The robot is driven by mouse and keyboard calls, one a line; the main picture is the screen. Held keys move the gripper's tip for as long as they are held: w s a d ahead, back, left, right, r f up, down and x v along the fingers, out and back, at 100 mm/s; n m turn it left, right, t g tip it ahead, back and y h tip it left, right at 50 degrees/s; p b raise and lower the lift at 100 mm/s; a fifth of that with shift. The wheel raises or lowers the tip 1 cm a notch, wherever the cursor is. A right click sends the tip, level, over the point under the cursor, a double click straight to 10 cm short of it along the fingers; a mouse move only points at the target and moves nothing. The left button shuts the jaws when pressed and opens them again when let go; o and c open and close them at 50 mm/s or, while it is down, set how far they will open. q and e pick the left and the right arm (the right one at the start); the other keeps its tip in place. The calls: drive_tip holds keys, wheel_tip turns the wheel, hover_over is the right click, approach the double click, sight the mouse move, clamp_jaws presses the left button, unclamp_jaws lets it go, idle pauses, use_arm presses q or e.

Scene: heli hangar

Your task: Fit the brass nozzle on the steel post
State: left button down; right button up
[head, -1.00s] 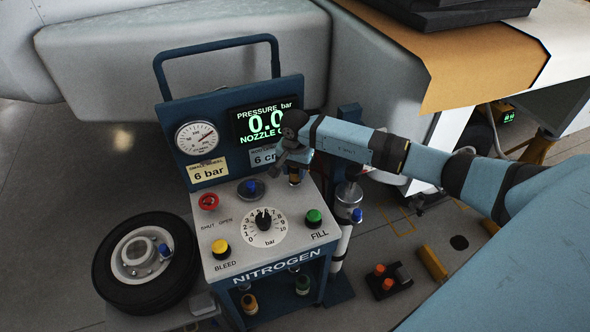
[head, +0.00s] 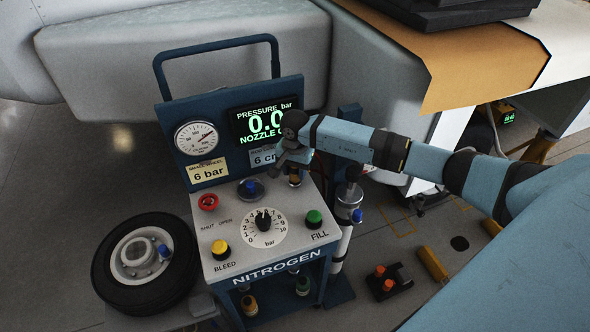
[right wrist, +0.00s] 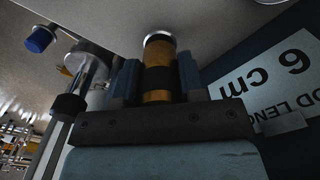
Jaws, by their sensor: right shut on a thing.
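The brass nozzle (right wrist: 158,68) is a short brass cylinder with a dark band, between the two fingers of my right gripper (right wrist: 157,80), which is shut on it. Its far end shows a silver ring close to the light grey panel top; I cannot tell whether it touches. In the head view, the nozzle (head: 295,179) shows below my right gripper (head: 292,165), at the panel's back right. I cannot make out the steel post for certain; the nozzle and gripper may hide it. My left gripper is not in view.
The nitrogen cart's panel (head: 225,240) carries a dial, coloured buttons and a blue-capped fitting (head: 250,188). A steel strut (head: 348,205) with a blue cap stands close at its right. A wheel (head: 140,262) lies to the left. A carry handle (head: 160,75) rises behind the screen.

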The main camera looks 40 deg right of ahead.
drive_tip(key=shift+f, duration=0.25)
drive_tip(key=shift+f+b, duration=0.3)
drive_tip(key=shift+b, duration=0.2)
drive_tip(key=o, duration=0.8)
